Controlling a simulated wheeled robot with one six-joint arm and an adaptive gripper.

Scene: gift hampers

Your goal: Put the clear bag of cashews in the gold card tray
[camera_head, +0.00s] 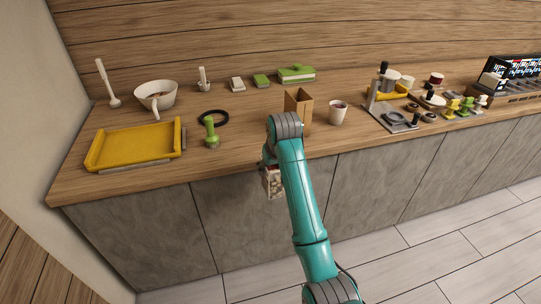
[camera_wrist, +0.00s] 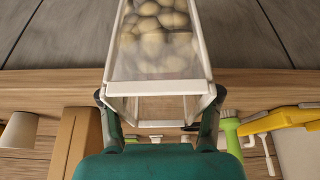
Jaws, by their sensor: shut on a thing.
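The clear bag of cashews (camera_head: 273,184) hangs below my gripper (camera_head: 268,163), in front of the counter's front edge. In the wrist view the bag (camera_wrist: 155,45) fills the top middle, with pale nuts behind a clear face and white edges. My gripper's two dark fingers (camera_wrist: 159,104) are shut on its near end, one on each side. The gold card tray (camera_head: 135,143) lies on the counter at the far left, empty, with raised side walls. Part of it shows in the wrist view (camera_wrist: 284,117) at the right. My arm hides part of the counter front.
A green stamp-like thing (camera_head: 210,132) and a black ring (camera_head: 214,117) lie right of the tray. A white bowl (camera_head: 156,95) stands behind it. A brown paper bag (camera_head: 299,104) and a cup (camera_head: 338,112) stand near my arm.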

